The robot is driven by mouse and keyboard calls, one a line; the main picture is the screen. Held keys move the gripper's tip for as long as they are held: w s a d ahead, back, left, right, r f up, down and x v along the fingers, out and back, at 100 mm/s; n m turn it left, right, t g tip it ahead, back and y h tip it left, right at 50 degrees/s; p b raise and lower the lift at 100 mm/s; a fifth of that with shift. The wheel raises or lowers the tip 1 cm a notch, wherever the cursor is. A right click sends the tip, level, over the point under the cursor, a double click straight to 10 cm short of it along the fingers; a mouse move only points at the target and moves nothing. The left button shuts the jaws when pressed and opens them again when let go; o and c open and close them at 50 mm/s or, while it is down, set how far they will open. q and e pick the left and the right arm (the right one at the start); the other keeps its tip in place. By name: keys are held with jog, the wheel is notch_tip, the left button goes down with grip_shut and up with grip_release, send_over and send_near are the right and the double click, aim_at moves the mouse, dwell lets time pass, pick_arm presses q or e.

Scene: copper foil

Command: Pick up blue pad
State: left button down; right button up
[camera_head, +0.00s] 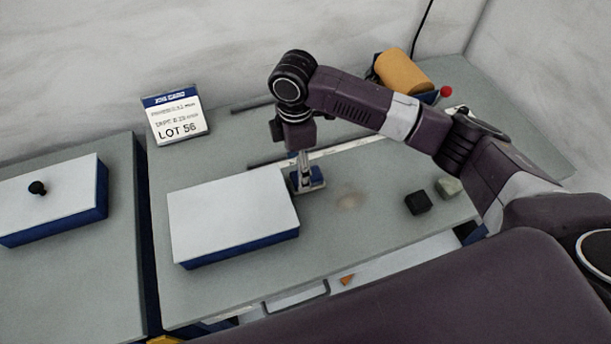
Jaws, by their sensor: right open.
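A small blue pad (316,184) lies on the grey bench top, just right of a white-topped blue block. My right gripper (305,180) points down at the pad from above. Its fingers are open, with their tips at the pad and covering part of it. I cannot tell whether the fingers touch the pad. My left gripper is not in view.
The white-topped block (232,215) stands close on the gripper's left. A black cube (418,202) and a greenish cube (449,187) sit to the right. A copper-coloured roll (403,72) and a LOT 56 sign (177,115) stand at the back.

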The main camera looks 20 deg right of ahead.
jog(key=shift+d+f+p, duration=0.25)
jog(key=shift+f+p, duration=0.35)
jog(key=shift+f, duration=0.5)
jog(key=shift+w+f, duration=0.2)
jog(key=shift+f, duration=0.6)
jog(key=shift+f+p, duration=0.3)
jog(key=shift+f, duration=0.6)
jog(key=c, duration=0.8)
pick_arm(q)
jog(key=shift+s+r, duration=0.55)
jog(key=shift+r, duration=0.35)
pick_arm(e)
jog(key=c, duration=0.5)
jog(key=shift+w+r, duration=0.1)
